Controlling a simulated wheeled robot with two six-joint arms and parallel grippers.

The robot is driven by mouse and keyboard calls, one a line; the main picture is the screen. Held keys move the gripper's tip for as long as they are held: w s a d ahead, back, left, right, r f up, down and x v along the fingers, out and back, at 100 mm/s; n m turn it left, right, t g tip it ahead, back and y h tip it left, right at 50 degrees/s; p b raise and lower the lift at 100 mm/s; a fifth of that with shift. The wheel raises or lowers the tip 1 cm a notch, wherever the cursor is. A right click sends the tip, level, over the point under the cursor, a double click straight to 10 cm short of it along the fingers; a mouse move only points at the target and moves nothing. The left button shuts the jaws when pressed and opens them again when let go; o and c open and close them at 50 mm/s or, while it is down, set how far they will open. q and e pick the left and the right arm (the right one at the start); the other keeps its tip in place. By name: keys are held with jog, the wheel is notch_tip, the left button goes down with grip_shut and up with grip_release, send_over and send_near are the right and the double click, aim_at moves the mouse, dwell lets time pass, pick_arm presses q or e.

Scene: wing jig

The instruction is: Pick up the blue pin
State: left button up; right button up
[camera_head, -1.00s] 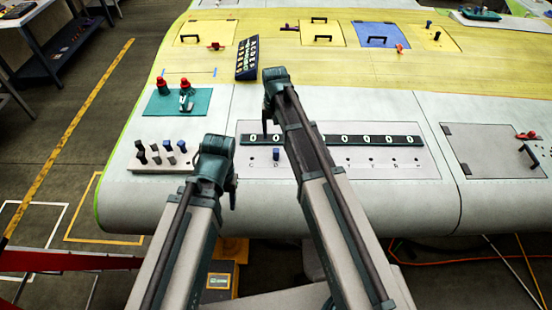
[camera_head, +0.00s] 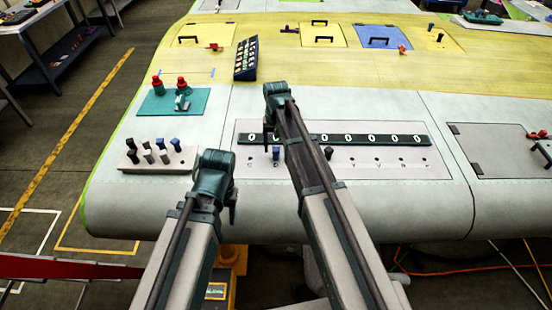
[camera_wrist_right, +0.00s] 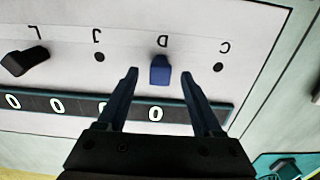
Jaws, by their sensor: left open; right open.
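A blue pin (camera_wrist_right: 160,70) stands upright at the hole marked D on the light panel. It also shows in the head view (camera_head: 276,153). My right gripper (camera_wrist_right: 161,76) is open, its two fingers on either side of the blue pin with gaps visible between. In the head view its fingers are mostly hidden by its wrist (camera_head: 277,92). My left gripper (camera_head: 232,205) hangs low near the wing's front edge, away from the pin; its jaws are hard to see. Another blue-topped pin (camera_head: 174,143) sits in the pale block at the left.
A black pin (camera_wrist_right: 27,61) stands at the hole marked L. A dark strip of zeros (camera_wrist_right: 62,107) runs behind the holes. The pale block (camera_head: 137,167) holds several pins. A teal plate (camera_head: 160,104) with red-capped parts lies behind it.

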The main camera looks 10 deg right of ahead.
notch_tip(320, 180, down, 2)
jog(key=shift+f+b, duration=0.25)
jog(key=shift+b, duration=0.5)
jog(key=shift+r, duration=0.1)
grip_shut()
